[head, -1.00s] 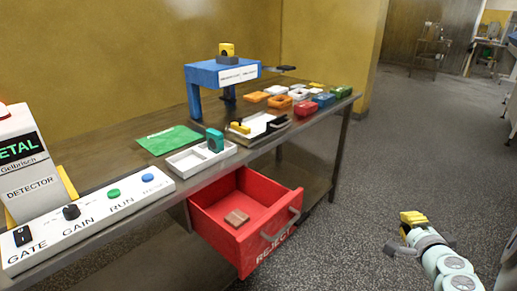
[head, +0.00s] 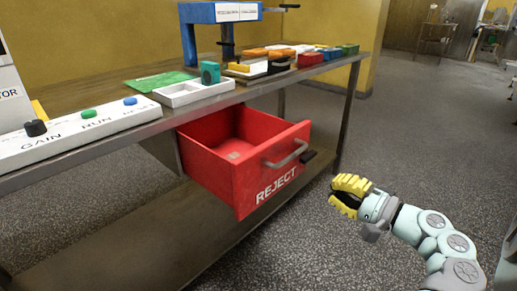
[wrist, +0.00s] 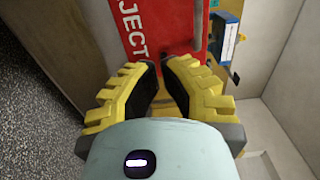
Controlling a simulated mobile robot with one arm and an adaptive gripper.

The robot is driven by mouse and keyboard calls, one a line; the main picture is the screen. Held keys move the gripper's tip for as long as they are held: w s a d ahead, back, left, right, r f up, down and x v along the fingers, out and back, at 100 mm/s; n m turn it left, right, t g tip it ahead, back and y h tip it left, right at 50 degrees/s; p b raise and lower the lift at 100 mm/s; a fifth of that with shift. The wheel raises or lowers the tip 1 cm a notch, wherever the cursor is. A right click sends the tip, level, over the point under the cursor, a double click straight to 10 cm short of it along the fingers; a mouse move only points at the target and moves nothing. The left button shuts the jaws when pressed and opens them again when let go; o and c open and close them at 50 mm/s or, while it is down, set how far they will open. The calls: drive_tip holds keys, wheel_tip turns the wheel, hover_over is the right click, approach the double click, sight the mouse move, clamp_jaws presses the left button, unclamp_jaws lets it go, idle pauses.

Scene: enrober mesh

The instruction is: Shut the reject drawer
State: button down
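The red reject drawer (head: 225,178) stands pulled out under the steel bench in the head view, with REJECT on its front and a grey bar handle (head: 287,154).
The bench (head: 75,165) carries a white control panel (head: 85,132), a white tray (head: 190,94), a blue stand (head: 188,40) and several coloured blocks. A lower shelf (head: 130,235) runs below the drawer. The grey floor (head: 400,130) at right is open.

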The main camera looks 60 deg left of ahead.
sight(286, 165)
drive_tip(key=b+x, duration=0.1)
drive_tip(key=x, duration=1.1)
drive_tip(key=shift+s+a, duration=0.1)
drive_tip(key=shift+a, duration=0.05)
